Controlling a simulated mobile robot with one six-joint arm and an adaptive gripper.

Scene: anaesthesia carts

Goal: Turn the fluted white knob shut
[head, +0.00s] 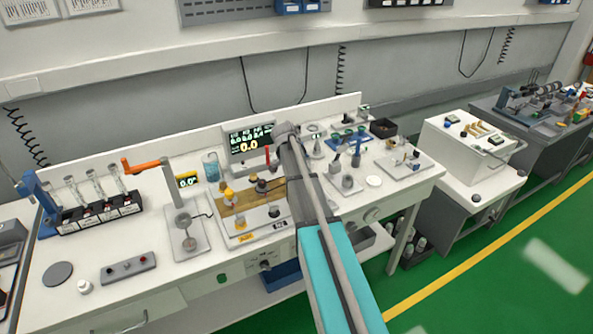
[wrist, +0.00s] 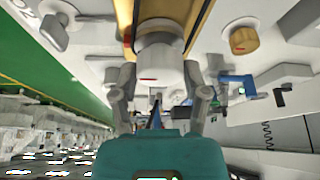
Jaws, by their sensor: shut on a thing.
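In the wrist view, a white knob (wrist: 158,66) sits in the middle, between the two fingers of my gripper (wrist: 160,92). The fingers stand on either side of it and are shut on it. A short red mark shows on its near edge. The fluting is hard to make out at this size. A yellow-tan surround (wrist: 200,28) lies behind the knob. In the head view, my arm reaches across the white bench, and my gripper and the held knob cannot be made out there.
A tan knob (wrist: 243,40) stands to the right of the held knob, and a grey-white knob (wrist: 55,32) to the left. On the bench (head: 215,262) are a lit display (head: 250,142), a glass beaker (head: 211,166) and an orange-handled lever (head: 146,166).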

